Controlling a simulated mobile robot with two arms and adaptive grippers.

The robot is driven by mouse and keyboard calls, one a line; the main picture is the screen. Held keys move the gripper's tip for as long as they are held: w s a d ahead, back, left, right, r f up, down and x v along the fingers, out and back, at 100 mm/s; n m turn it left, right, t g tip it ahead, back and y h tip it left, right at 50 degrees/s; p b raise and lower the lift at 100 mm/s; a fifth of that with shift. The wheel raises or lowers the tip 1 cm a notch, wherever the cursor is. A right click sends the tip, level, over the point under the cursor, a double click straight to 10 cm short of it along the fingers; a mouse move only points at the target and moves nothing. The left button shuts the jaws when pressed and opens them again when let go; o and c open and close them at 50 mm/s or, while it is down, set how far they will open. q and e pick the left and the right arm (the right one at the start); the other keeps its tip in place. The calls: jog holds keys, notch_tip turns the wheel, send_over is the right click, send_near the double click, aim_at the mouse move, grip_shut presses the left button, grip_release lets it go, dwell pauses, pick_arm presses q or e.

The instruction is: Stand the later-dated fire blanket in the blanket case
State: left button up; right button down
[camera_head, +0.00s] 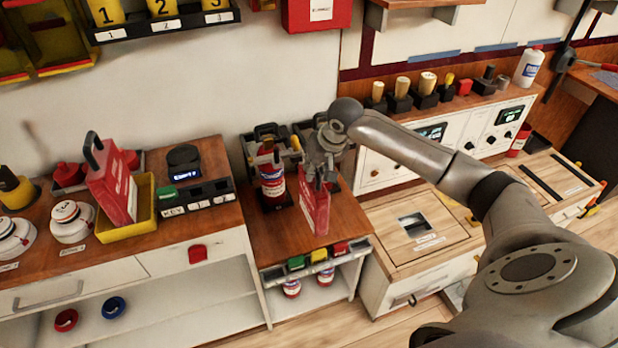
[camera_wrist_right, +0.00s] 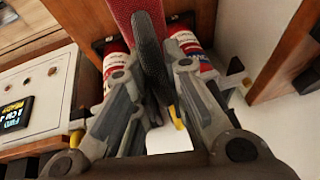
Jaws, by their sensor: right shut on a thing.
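My right gripper (camera_head: 322,163) is shut on the black strap handle of a red fire blanket pack (camera_head: 315,203) over the brown counter. In the right wrist view the dark strap (camera_wrist_right: 152,58) runs between the fingers, with the red pack (camera_wrist_right: 125,12) behind it. I cannot tell whether the pack touches the counter. A second red fire blanket pack (camera_head: 112,188) with a black handle leans upright in a yellow tray (camera_head: 150,222) on the left counter. The dates are too small to read. A red case (camera_head: 316,14) with a white label, likely the blanket case, is at the top of the wall.
A red extinguisher (camera_head: 271,182) stands in a black bracket just left of the held pack. Green, yellow and red blocks (camera_head: 318,255) line the counter's front edge. A black digital device (camera_head: 184,162) sits behind a key rack (camera_head: 195,196) at left.

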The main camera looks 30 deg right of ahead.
jog(key=shift+w+d+f, duration=0.15)
jog(key=shift+w+f, duration=1.45)
jog(key=shift+f, duration=1.7)
jog(key=c, duration=1.5)
grip_release()
jog(key=shift+s, duration=0.15)
